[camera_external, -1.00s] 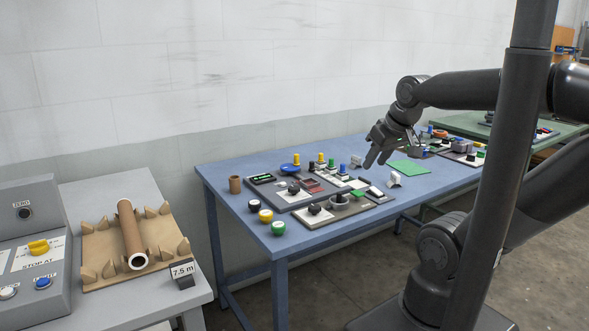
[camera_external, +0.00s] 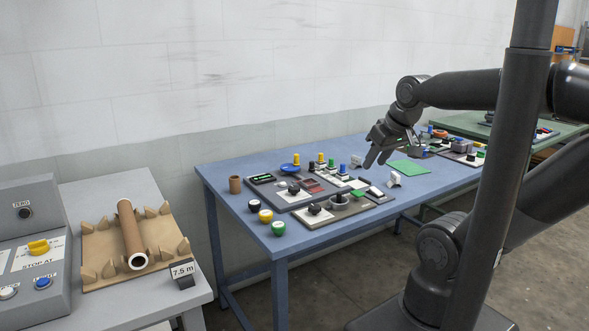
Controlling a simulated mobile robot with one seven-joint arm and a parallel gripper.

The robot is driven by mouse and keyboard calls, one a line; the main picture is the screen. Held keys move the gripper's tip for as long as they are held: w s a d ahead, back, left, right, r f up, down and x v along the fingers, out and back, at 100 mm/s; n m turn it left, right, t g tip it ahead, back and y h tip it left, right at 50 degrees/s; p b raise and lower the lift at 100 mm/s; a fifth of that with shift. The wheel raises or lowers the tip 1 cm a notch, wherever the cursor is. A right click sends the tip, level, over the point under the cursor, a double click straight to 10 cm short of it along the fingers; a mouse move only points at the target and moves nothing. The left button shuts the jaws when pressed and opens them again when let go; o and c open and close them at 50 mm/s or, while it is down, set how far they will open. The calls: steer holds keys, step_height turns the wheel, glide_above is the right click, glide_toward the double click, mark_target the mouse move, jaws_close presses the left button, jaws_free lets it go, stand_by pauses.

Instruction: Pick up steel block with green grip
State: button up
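Several small pieces with coloured grips stand in a row on the blue table (camera_external: 225,180). One has a green grip (camera_external: 332,163), between a yellow one (camera_external: 321,158) and a blue one (camera_external: 343,168). It is too small to tell whether its base is a steel block. My gripper (camera_external: 378,158) hangs above the table to the right of this row, fingers pointing down and slightly apart. It looks open, with nothing visible between the fingers, and is apart from the green-gripped piece.
A grey panel (camera_external: 345,213) with knobs lies near the row. Round yellow (camera_external: 266,215) and green (camera_external: 278,227) pieces stand at the front left. A flat green sheet (camera_external: 409,167) lies right of my gripper. A bench with a cardboard tube (camera_external: 131,228) stands at left.

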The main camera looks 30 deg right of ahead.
steer(key=shift+o, duration=0.8)
steer(key=w+d+r+n+g, duration=0.1)
steer(key=w+d+r, duration=0.1)
steer(key=w+r, duration=0.35)
steer(key=w+d+r+g, duration=0.1)
steer(key=w+r, duration=0.1)
steer(key=w, duration=0.7)
steer(key=n+g, duration=0.3)
steer(key=g, duration=0.1)
glide_above(332, 159)
step_height(332, 159, down, 16)
steer(key=shift+w+d+f, duration=0.15)
steer(key=shift+w+f, duration=0.05)
steer(key=shift+f, duration=0.2)
steer(key=shift+w+d+f, duration=0.1)
steer(key=shift+w+f, duration=0.05)
steer(key=shift+f, duration=0.25)
steer(key=f, duration=1)
steer(key=shift+s+a, duration=0.15)
steer(key=shift+a, duration=0.05)
